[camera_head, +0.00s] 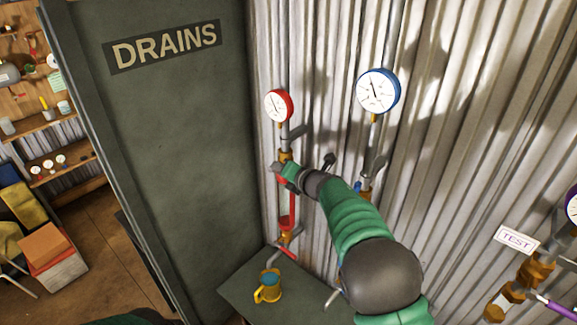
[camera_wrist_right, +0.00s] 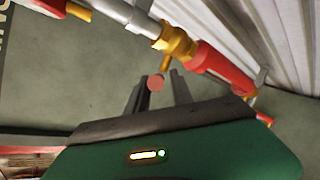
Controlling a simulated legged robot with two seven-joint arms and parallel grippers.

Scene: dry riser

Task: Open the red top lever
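A pipe with a red gauge (camera_head: 279,105) runs down the corrugated wall, with a brass fitting (camera_head: 286,156) and a red section (camera_head: 287,212) below it. My right gripper (camera_head: 281,169) is at the upper fitting and hides the top lever there. In the right wrist view, the brass fitting (camera_wrist_right: 177,43) has a short stem with a round red lever end (camera_wrist_right: 155,82). The two fingers of my right gripper (camera_wrist_right: 157,90) stand apart, with the red end between their tips. Contact cannot be told. My left gripper is not in view.
A lower red lever (camera_head: 288,253) sits near the pipe's foot. A blue-gauge pipe (camera_head: 378,92) stands to the right, partly behind my right arm. A green DRAINS panel (camera_head: 165,130) is at left.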

